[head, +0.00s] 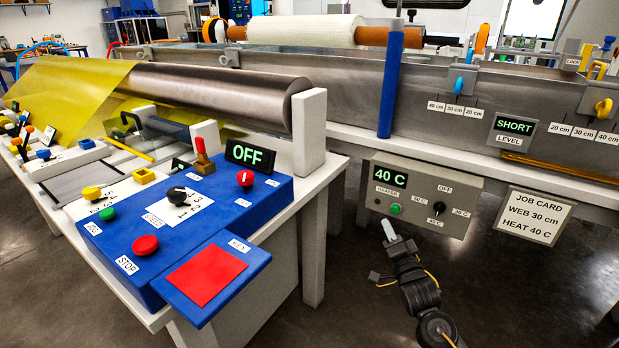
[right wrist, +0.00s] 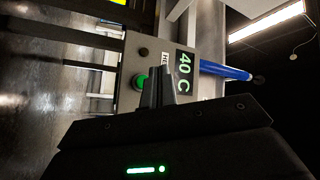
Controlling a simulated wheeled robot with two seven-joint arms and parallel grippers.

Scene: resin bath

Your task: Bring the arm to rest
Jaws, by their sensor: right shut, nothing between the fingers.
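My right gripper (head: 388,228) is shut and empty in the head view, just below the green button (head: 396,209) of the grey heater box (head: 455,213). In the right wrist view its shut fingers (right wrist: 163,75) point at the same heater box (right wrist: 130,68), beside the green button (right wrist: 140,82) and the "40 C" display (right wrist: 185,72). I cannot tell whether the fingertips touch the box. The heater dial (head: 437,208) stands to the right of the fingers in the head view. My left gripper is out of view.
A blue control console (head: 190,220) with a red pad (head: 207,277) and an "OFF" display (head: 250,156) stands at the left. A blue post (head: 391,85) rises behind the heater box. A job card (head: 535,216) hangs at the right. The floor (head: 530,310) below is open.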

